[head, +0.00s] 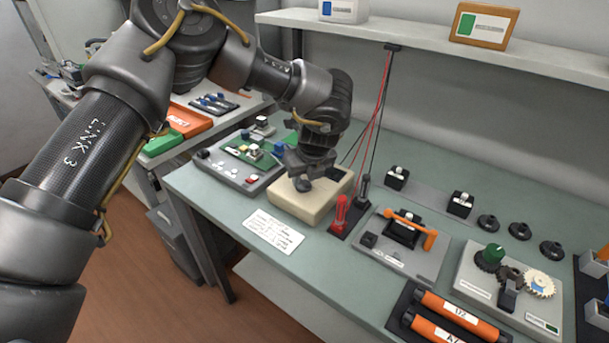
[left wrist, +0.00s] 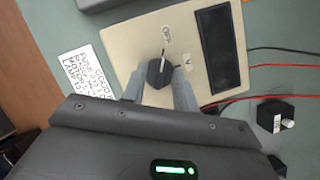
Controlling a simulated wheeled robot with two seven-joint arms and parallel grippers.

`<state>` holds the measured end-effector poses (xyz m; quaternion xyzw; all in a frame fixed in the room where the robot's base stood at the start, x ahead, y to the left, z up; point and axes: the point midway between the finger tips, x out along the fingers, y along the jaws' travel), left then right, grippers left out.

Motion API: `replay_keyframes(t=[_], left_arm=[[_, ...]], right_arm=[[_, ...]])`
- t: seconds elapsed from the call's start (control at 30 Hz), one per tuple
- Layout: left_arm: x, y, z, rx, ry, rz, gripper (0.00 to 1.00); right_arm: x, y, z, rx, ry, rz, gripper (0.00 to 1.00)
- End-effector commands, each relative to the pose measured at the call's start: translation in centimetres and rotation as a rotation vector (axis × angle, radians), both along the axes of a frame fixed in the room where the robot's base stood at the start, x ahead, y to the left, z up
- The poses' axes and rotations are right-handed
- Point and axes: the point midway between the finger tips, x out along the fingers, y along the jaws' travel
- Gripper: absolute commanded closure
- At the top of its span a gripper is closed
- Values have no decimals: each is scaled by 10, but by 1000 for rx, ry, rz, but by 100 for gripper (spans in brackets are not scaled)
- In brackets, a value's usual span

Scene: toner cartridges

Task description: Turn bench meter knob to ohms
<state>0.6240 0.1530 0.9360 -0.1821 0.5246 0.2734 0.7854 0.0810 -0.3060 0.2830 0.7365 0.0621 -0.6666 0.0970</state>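The bench meter (head: 318,206) is a cream box on the green bench; the left wrist view also shows it (left wrist: 130,38). Its dark knob (left wrist: 159,73) has a white pointer line directed roughly at the OFF mark (left wrist: 167,35). A V mark (left wrist: 187,60) lies to the right of OFF. I see no ohms mark; that side is partly covered by my gripper. My left gripper (head: 303,172) is low over the meter. In the left wrist view its two grey fingers (left wrist: 160,88) stand apart, one each side of the knob; contact is unclear. My right gripper is out of view.
Red and black probes (head: 341,212) stand just right of the meter, with leads rising to the shelf (head: 400,36). A printed card (head: 273,232) lies in front. A circuit board unit (head: 243,160) is at left. An orange-handled fixture (head: 405,235) is at right.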

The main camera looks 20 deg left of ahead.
Motion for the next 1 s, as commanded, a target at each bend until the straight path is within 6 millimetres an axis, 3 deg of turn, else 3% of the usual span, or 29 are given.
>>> replay_keyframes(t=[0.03, 0.2, 0.67, 1.0], left_arm=[[0, 0, 0, 0, 0, 0, 78], [0, 0, 0, 0, 0, 0, 100], [-1, 1, 0, -2, 1, -61, 100], [-1, 3, -1, -4, 1, -318, 100]], right_arm=[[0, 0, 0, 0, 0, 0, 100], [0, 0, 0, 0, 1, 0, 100], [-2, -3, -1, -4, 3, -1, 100], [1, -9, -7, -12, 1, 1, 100]])
